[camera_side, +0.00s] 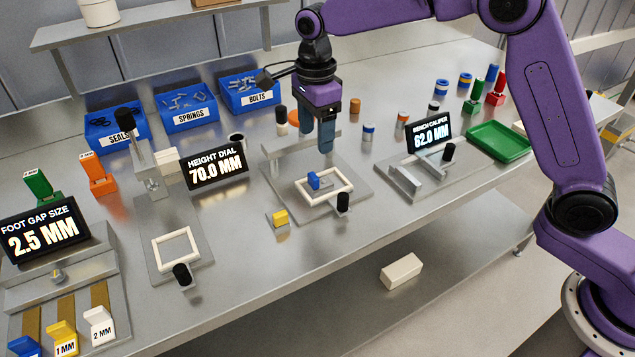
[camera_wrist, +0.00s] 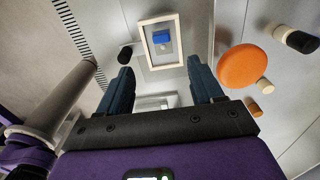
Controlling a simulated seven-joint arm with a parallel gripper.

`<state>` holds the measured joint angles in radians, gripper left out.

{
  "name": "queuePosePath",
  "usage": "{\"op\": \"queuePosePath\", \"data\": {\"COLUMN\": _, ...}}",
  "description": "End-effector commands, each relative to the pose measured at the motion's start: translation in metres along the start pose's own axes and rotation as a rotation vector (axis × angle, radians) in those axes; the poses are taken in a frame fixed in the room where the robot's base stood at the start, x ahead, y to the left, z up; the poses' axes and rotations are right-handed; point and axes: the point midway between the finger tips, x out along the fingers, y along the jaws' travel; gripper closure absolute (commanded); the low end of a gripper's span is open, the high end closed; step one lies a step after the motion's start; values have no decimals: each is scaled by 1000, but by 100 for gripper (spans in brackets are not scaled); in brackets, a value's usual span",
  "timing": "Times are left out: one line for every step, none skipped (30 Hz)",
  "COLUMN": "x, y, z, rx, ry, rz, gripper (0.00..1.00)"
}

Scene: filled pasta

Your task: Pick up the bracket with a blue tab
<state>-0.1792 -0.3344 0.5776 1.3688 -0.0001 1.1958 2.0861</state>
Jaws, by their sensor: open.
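A small bracket with a blue tab (camera_side: 313,181) sits inside a white square frame (camera_side: 345,188) on a grey fixture plate. In the wrist view the blue tab (camera_wrist: 161,36) shows inside the white frame (camera_wrist: 145,46), ahead of my fingertips. My gripper (camera_side: 317,143) points down above the back part of that plate, apart from the bracket. Its two fingers are spread with nothing between them; they also show in the wrist view (camera_wrist: 160,72). Another blue piece (camera_side: 24,347) lies at the bottom left corner of the side view.
A black-knobbed post (camera_side: 343,202) stands by the frame's front right corner. A yellow-topped block (camera_side: 280,218) sits to its left. The height dial display (camera_side: 213,165) and bench caliper (camera_side: 405,181) flank the plate. An orange disc (camera_wrist: 241,66) lies right in the wrist view.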

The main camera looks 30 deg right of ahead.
Motion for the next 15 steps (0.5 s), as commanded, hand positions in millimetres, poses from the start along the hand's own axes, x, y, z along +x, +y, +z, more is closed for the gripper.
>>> {"op": "queuePosePath", "data": {"x": 11, "y": 1, "z": 0, "rx": 0, "ry": 3, "rz": 4, "gripper": 34}}
{"op": "queuePosePath", "data": {"x": 16, "y": 1, "z": 0, "rx": -1, "ry": 2, "rz": 4, "gripper": 34}}
{"op": "queuePosePath", "data": {"x": 24, "y": 1, "z": 0, "rx": -1, "ry": 3, "rz": 5, "gripper": 34}}
{"op": "queuePosePath", "data": {"x": 29, "y": 0, "z": 0, "rx": -1, "ry": 2, "rz": 3, "gripper": 34}}
{"op": "queuePosePath", "data": {"x": 35, "y": 0, "z": 0, "rx": -1, "ry": 2, "rz": 4, "gripper": 34}}
{"op": "queuePosePath", "data": {"x": 42, "y": 0, "z": -1, "rx": -1, "ry": 2, "rz": 4, "gripper": 34}}
{"op": "queuePosePath", "data": {"x": 46, "y": 1, "z": -1, "rx": -1, "ry": 2, "rz": 4, "gripper": 34}}
{"op": "queuePosePath", "data": {"x": 50, "y": 0, "z": 0, "rx": -1, "ry": 1, "rz": 2, "gripper": 34}}
{"op": "queuePosePath", "data": {"x": 55, "y": 0, "z": 0, "rx": -2, "ry": 2, "rz": 3, "gripper": 34}}
{"op": "queuePosePath", "data": {"x": 58, "y": 0, "z": 0, "rx": -2, "ry": 1, "rz": 2, "gripper": 34}}
{"op": "queuePosePath", "data": {"x": 60, "y": 0, "z": 0, "rx": -2, "ry": 1, "rz": 1, "gripper": 34}}
{"op": "queuePosePath", "data": {"x": 62, "y": 0, "z": 0, "rx": -1, "ry": 0, "rz": 1, "gripper": 34}}
{"op": "queuePosePath", "data": {"x": 64, "y": 0, "z": 0, "rx": -1, "ry": 0, "rz": 1, "gripper": 34}}
{"op": "queuePosePath", "data": {"x": 65, "y": 0, "z": 0, "rx": -1, "ry": 0, "rz": 0, "gripper": 34}}
{"op": "queuePosePath", "data": {"x": 67, "y": 0, "z": 0, "rx": -1, "ry": 0, "rz": 0, "gripper": 34}}
